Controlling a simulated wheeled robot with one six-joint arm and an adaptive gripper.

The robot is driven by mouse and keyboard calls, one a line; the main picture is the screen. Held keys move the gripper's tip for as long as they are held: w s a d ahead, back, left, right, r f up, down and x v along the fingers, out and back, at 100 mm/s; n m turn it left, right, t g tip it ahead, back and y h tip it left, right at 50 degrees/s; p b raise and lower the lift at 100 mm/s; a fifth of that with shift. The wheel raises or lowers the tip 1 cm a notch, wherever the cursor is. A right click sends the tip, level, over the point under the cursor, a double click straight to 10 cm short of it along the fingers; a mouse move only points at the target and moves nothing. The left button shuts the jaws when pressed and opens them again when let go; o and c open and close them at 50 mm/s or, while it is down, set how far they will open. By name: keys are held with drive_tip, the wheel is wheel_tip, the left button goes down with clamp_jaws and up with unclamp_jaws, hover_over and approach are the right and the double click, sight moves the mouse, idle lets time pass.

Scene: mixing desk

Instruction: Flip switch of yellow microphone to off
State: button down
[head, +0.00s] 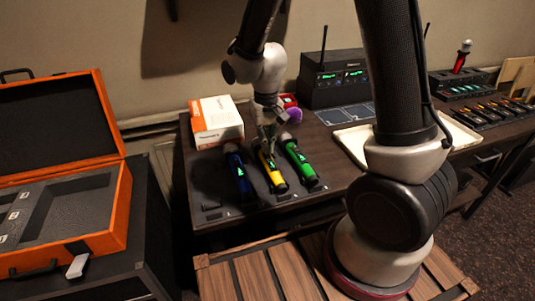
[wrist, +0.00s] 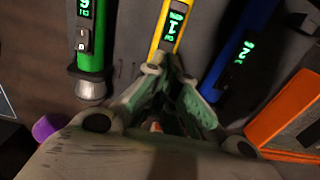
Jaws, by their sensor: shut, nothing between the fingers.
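The yellow microphone (head: 270,176) lies on the dark desk between the blue microphone (head: 238,178) and the green microphone (head: 300,163). My gripper (head: 267,148) points down over the head end of the yellow microphone, its fingers shut and empty. In the wrist view the fingertips (wrist: 166,66) meet at the lower visible part of the yellow body (wrist: 173,28), just below its lit green display. I cannot tell whether they touch it. Its switch and head are hidden behind the fingers. The green microphone (wrist: 90,40) shows its switch; the blue one (wrist: 252,42) is at right.
A white box (head: 216,120) stands behind the blue microphone. A purple microphone head (head: 294,115) and a receiver (head: 335,78) are behind the green one. A white tray (head: 350,143) lies to the right. An open orange case (head: 118,205) stands left.

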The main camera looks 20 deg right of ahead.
drive_tip(key=shift+f, duration=0.7)
idle(0.3)
drive_tip(key=shift+r, duration=3.5)
drive_tip(key=s+d+r+t, duration=0.4)
drive_tip(key=s+d+r, duration=1.1)
drive_tip(key=s+r, duration=0.2)
drive_tip(key=shift+s, duration=1)
